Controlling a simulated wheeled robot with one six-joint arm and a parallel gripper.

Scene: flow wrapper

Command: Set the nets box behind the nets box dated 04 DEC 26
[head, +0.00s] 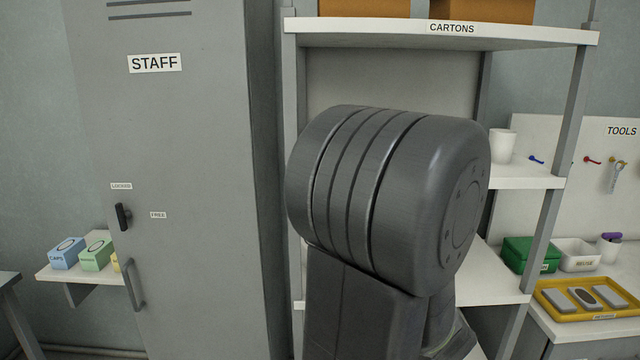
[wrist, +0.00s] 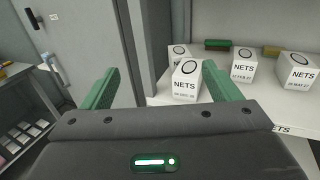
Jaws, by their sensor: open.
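In the wrist view, several white nets boxes stand on a white shelf (wrist: 160,99). The nearest nets box (wrist: 187,84) has a small date that seems to read 04 DEC 26. Another nets box (wrist: 178,52) stands directly behind it, its front mostly hidden. The head view shows no nets boxes; my arm blocks part of the shelving.
The grey staff locker (head: 190,190) stands left of the shelving. The cartons shelf (head: 360,34) is above, and a yellow tray (head: 560,312) is at right.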

